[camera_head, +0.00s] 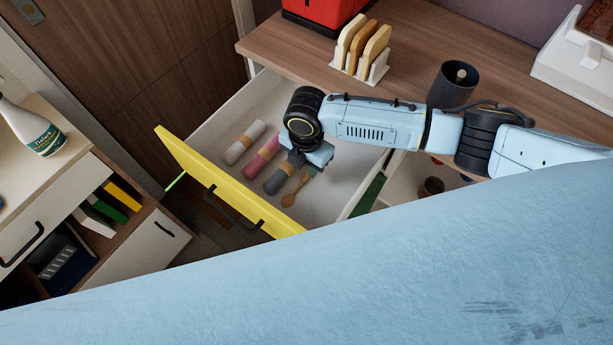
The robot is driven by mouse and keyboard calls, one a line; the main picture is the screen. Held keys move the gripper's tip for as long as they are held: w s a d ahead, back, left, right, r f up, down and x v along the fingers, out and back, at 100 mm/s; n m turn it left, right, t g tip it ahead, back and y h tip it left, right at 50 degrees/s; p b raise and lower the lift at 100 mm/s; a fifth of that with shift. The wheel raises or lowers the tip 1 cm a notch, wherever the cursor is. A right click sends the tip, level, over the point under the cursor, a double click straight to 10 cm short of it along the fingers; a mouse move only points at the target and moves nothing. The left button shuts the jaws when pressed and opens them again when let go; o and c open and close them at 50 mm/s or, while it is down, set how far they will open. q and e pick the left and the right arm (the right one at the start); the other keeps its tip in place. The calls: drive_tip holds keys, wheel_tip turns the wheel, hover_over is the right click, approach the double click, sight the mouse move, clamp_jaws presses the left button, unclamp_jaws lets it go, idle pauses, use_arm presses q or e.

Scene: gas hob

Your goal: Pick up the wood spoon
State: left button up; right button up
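The wood spoon (288,200) lies in the open drawer with the yellow front (215,185), to the right of several rolled cloths. Its bowl points toward the drawer front and its handle runs up toward my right gripper. My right gripper (297,163) hangs over the drawer, pointing down, close to the handle end and a dark grey rolled cloth (276,181). Its fingertips are too small and dark to tell whether they are open or touch anything. My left gripper is not in view.
A pink roll (260,158) and a pale roll (243,143) lie beside the grey one. The wooden counter (290,45) above holds a rack of bread slices (362,50) and a dark cup (453,83). A shelf unit with a spray bottle (32,130) stands at left.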

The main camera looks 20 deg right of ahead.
sight(306, 176)
wheel_tip(306, 176, down, 3)
drive_tip(key=shift+s+b, duration=0.15)
drive_tip(key=shift+b, duration=0.2)
drive_tip(key=shift+f, duration=0.2)
drive_tip(key=c, duration=0.4)
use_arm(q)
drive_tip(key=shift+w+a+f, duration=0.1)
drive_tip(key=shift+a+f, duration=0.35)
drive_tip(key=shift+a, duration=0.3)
use_arm(e)
clamp_jaws()
drive_tip(key=shift+r, duration=0.1)
